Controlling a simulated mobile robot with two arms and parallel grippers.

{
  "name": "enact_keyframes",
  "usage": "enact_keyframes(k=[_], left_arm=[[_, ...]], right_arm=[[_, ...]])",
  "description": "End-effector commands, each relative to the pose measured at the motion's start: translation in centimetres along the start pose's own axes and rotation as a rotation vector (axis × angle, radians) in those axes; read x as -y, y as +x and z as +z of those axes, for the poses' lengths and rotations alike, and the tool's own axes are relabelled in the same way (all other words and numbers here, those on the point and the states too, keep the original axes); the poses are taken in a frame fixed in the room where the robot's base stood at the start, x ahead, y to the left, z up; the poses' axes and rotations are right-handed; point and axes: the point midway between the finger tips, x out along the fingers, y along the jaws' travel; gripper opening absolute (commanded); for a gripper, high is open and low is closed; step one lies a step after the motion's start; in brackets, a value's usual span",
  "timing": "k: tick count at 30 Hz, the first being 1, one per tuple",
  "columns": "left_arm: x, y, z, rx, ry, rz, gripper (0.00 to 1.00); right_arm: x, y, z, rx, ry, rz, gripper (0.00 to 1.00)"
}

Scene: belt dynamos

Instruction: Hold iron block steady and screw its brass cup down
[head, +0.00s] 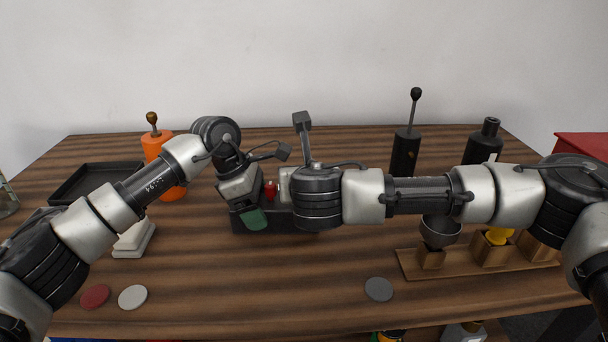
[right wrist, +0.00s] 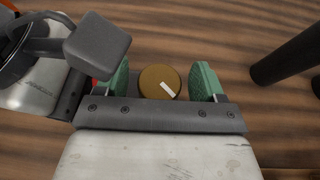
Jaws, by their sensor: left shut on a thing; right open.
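The brass cup (right wrist: 159,82) shows from above as a round cap with a white mark, in the right wrist view. My right gripper (right wrist: 161,83) is open, its green fingers on either side of the cup with gaps visible. In the head view the right hand hides its own fingers and the cup. My left gripper (head: 254,217) is shut low at the middle of the table, one green fingertip showing; the iron block it grips is hidden. A dark low box (head: 288,221) sits right at the left fingers, and a small red part (head: 270,190) shows between the hands.
An orange cylinder (head: 175,192) and black tray (head: 72,185) stand left. A black cylinder (head: 404,152) and black bottle (head: 481,149) stand back right. A wooden rack (head: 412,268) with cups is front right. Discs, including a grey one (head: 379,289), lie near the front edge.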

Motion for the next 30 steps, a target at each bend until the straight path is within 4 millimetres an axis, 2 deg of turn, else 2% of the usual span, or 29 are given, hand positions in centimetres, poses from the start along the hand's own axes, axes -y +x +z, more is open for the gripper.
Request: enact_keyframes(k=[5,8,15,21,25,30], left_arm=[[0.0,0.0,0.0,0.000,-0.002,0.000,0.11],[0.0,0.0,0.0,0.000,-0.003,0.000,0.11],[0.0,0.1,0.0,0.001,-0.004,0.000,0.11],[0.0,0.1,0.0,0.001,-0.004,0.000,0.11],[0.0,0.1,0.0,0.001,-0.004,0.000,0.11],[0.0,0.1,0.0,0.001,-0.004,0.000,0.11]], right_arm=[[-0.1,-0.6,0.0,0.001,0.000,0.002,0.69],[0.0,-1.8,0.1,0.000,0.000,0.003,0.69],[-0.1,-6.9,0.1,0.002,0.000,0.004,0.69],[-0.1,-10.4,0.0,0.000,-0.001,0.003,0.69],[0.0,-11.6,0.0,0.000,0.000,0.001,0.69],[0.0,-12.0,0.0,0.000,0.001,0.000,0.69]])
